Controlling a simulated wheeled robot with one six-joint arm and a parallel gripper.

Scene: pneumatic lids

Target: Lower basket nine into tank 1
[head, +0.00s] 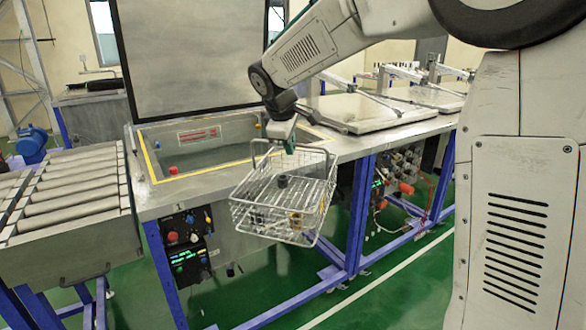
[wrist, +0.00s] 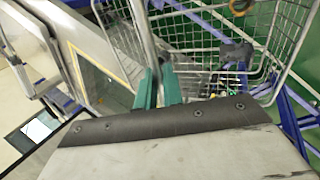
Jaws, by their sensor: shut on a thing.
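The wire basket (head: 284,205) hangs from my gripper (head: 288,142) in front of the tank bench. It holds a few small dark and brass-coloured parts. In the wrist view the green fingers of my gripper (wrist: 157,88) are shut on the bar of the basket's handle, and the basket's wire mesh (wrist: 205,50) fills the upper right. The open tank (head: 205,150), outlined in yellow and marked with a 1 on its front, lies behind and left of the basket. Its lid (head: 190,50) stands raised at the back. The basket is outside the tank, partly overlapping its front rim in view.
A roller conveyor (head: 65,200) stands left of the tank. Closed lids (head: 365,112) with arms cover the tanks to the right. Control boxes (head: 185,240) and blue frame legs are below the bench front. Green floor lies open in front.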

